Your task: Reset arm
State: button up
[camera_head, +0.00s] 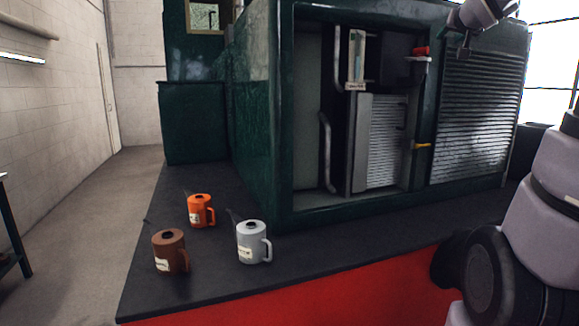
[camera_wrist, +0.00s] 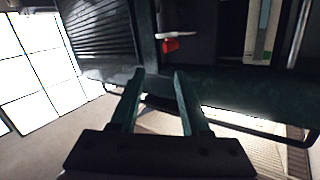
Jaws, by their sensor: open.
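My gripper (camera_wrist: 157,75) shows in the wrist view with its two fingers apart and nothing between them. In the head view my arm rises at the right edge, and my gripper (camera_head: 465,50) is at the top right, in front of the upper part of the louvred panel (camera_head: 478,115). In the wrist view the fingers point toward the dark green tram body. The red handle (camera_wrist: 170,45) on the tram lies beyond the fingertips there. It also shows in the head view (camera_head: 421,51), left of my gripper and apart from it.
An orange can (camera_head: 200,210), a brown can (camera_head: 170,251) and a grey can (camera_head: 253,242) stand on the dark deck (camera_head: 215,275) at the left front. The tram cabinet (camera_head: 258,130) has an open bay with pipes and a yellow lever (camera_head: 422,145). Open floor lies left.

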jog(key=s+a+f+g+y, duration=0.3)
jog(key=s+a+f+g, duration=0.1)
jog(key=s+a+f, duration=0.5)
jog(key=s+a+f+n+g+y, duration=0.1)
jog(key=s+a+f+g+y, duration=0.2)
jog(key=s+a+f, duration=0.7)
jog(key=s+f+g, duration=0.2)
jog(key=s+f, duration=0.1)
jog(key=s, duration=0.4)
jog(key=shift+s, duration=0.15)
